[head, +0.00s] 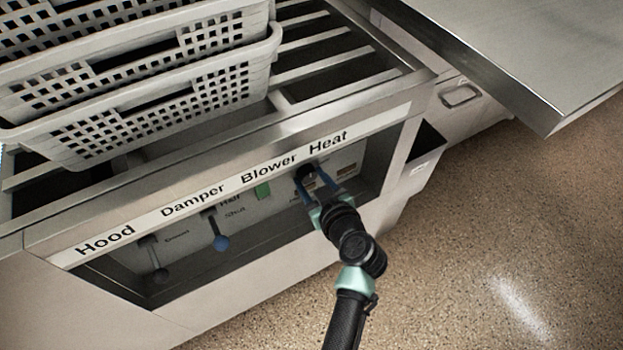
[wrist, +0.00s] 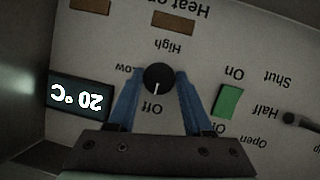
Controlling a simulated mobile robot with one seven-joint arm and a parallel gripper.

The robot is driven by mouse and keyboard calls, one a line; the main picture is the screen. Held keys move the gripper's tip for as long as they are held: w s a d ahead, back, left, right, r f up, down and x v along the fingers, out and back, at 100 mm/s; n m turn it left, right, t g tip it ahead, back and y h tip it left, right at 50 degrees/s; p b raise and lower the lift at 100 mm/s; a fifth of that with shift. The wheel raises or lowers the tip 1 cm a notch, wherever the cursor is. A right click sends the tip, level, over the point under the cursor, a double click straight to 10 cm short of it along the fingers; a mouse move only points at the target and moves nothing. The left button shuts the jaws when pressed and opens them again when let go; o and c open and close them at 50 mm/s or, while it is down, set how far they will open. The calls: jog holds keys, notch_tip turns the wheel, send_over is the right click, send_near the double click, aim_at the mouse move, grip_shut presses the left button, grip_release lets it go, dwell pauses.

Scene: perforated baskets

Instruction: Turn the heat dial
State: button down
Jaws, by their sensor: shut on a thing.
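The heat dial (wrist: 159,80) is a round black knob with a white pointer line, on a pale control panel in the wrist view. The wrist view is upside down, and the line points towards the "Off" label. My gripper (wrist: 158,88) has two blue fingers, one on each side of the dial, shut on it. In the head view my gripper (head: 314,180) reaches into the recessed panel under the word "Heat". The dial (head: 307,172) is partly hidden there by the fingers. A display (wrist: 80,97) beside the dial reads 20 °C.
A green blower switch (wrist: 229,100) sits beside the dial, also seen in the head view (head: 263,191). A blue-knobbed damper lever (head: 221,243) and a dark hood lever (head: 160,274) are further left. White perforated baskets (head: 230,82) stand on the slatted top. Open floor lies right.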

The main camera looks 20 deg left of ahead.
jog(key=m+g, duration=0.1)
jog(key=m+y+b, duration=0.1)
jog(key=m, duration=0.1)
jog(key=shift+w+d+g, duration=0.15)
jog(key=shift+g, duration=0.25)
jog(key=m+g+y+b, duration=0.1)
jog(key=m, duration=0.2)
jog(key=shift+w+d+y+b, duration=0.1)
jog(key=shift+y+b, duration=0.3)
jog(key=m+g+y+b, duration=0.1)
jog(key=m+g, duration=0.1)
jog(key=m, duration=0.1)
jog(key=shift+f+y+b, duration=0.15)
jog(key=shift+y+b, duration=0.25)
jog(key=shift+w+m+y+b, duration=0.1)
jog(key=shift+m+y+b, duration=0.65)
jog(key=shift+m, duration=0.75)
jog(key=shift+c, duration=1.5)
grip_release()
